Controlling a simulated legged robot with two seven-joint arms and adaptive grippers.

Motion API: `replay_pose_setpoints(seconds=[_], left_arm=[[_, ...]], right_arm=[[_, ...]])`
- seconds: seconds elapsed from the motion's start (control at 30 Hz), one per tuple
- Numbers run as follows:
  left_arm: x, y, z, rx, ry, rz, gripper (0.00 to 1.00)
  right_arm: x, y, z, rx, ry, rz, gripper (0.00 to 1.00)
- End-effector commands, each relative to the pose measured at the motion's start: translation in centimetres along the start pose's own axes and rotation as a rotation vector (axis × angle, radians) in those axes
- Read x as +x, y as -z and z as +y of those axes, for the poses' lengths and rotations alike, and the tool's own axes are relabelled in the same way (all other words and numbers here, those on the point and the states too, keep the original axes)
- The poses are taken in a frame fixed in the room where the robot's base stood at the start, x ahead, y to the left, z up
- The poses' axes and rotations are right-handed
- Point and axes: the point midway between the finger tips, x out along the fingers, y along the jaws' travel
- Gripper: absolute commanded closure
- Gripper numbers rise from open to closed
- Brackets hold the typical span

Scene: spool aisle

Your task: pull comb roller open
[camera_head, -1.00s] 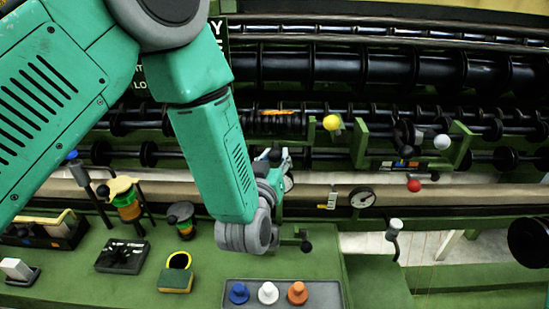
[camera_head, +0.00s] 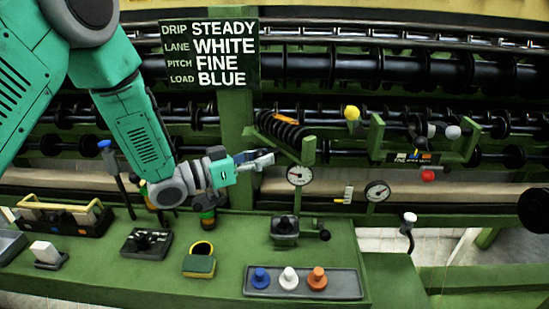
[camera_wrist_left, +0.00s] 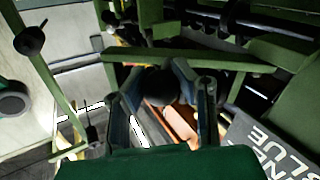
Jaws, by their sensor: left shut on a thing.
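The comb roller (camera_head: 283,130) is a black ribbed roller with an orange streak, on a green mount at the machine's front. It slants down to the right, its right end by a short green bar (camera_head: 308,150).
A sign (camera_head: 210,54) stands behind my arm. Two dial gauges (camera_head: 300,175) are just right of the gripper.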

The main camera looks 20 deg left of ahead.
Motion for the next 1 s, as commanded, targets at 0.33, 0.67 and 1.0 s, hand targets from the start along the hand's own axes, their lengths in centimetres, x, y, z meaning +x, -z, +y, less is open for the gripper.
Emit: replay_pose_setpoints(seconds=[0.33, 0.67, 1.0], left_arm=[[-3.4, 0.5, -2.0, 0.005, -0.288, -0.053, 1.0], [-5.0, 0.8, -3.3, 0.004, -0.453, -0.083, 1.0], [-5.4, 1.0, -3.6, 0.003, -0.503, -0.092, 1.0]], right_arm=[[0.0, 0.0, 0.0, 0.0, 0.0, 0.0, 1.0], [0.2, 0.0, 0.0, 0.0, 0.0, 0.0, 1.0], [0.3, 0.0, 0.0, 0.0, 0.0, 0.0, 1.0]])
